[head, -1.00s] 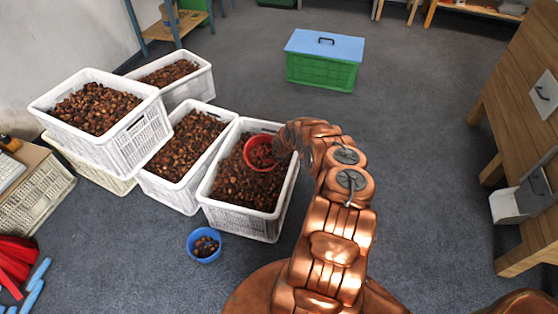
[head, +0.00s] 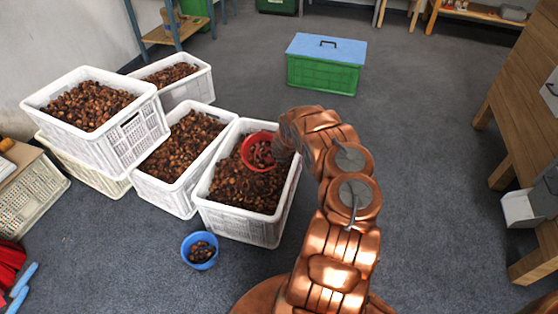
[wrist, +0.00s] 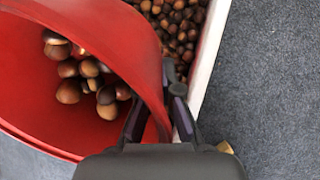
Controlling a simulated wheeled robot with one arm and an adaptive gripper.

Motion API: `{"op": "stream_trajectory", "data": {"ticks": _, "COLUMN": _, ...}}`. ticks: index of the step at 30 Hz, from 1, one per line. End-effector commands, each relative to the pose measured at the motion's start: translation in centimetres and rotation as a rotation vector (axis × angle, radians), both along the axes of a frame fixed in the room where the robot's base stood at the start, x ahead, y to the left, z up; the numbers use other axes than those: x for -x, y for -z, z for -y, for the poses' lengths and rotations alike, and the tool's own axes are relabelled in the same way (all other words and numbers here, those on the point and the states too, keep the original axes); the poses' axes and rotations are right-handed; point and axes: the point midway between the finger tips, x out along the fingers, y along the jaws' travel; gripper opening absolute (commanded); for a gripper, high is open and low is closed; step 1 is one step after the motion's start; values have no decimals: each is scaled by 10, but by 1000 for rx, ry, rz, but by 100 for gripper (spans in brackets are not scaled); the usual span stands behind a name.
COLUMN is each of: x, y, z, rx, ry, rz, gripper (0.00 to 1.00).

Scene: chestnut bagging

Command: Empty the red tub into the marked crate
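The red tub (head: 246,152) is over the front right white crate (head: 241,219), which is full of chestnuts. Its open side shows in the head view, with chestnuts inside. In the wrist view the tub (wrist: 60,115) looks tilted, and several chestnuts (wrist: 88,75) lie in it. My gripper (wrist: 160,100) has one finger on each side of the tub's wall and is shut on it. In the head view my gripper (head: 284,146) is at the tub's right side. I cannot tell whether the tub touches the chestnuts below. No crate mark is readable.
More white crates of chestnuts stand to the left, one stacked (head: 101,142). A blue bowl (head: 199,264) with chestnuts sits on the floor in front. A green crate with a blue lid (head: 323,72) stands behind. A wooden cabinet (head: 525,100) is at right. The floor between is clear.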

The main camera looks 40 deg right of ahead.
Motion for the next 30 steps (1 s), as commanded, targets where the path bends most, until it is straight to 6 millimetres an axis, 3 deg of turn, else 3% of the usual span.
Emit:
{"op": "stream_trajectory", "data": {"ticks": 28, "x": 2, "y": 4, "z": -1, "rx": 91, "ry": -2, "rz": 73, "gripper": 0}}
{"op": "stream_trajectory", "data": {"ticks": 30, "x": 3, "y": 2, "z": 2, "rx": 164, "ry": -88, "rz": 40, "gripper": 0}}
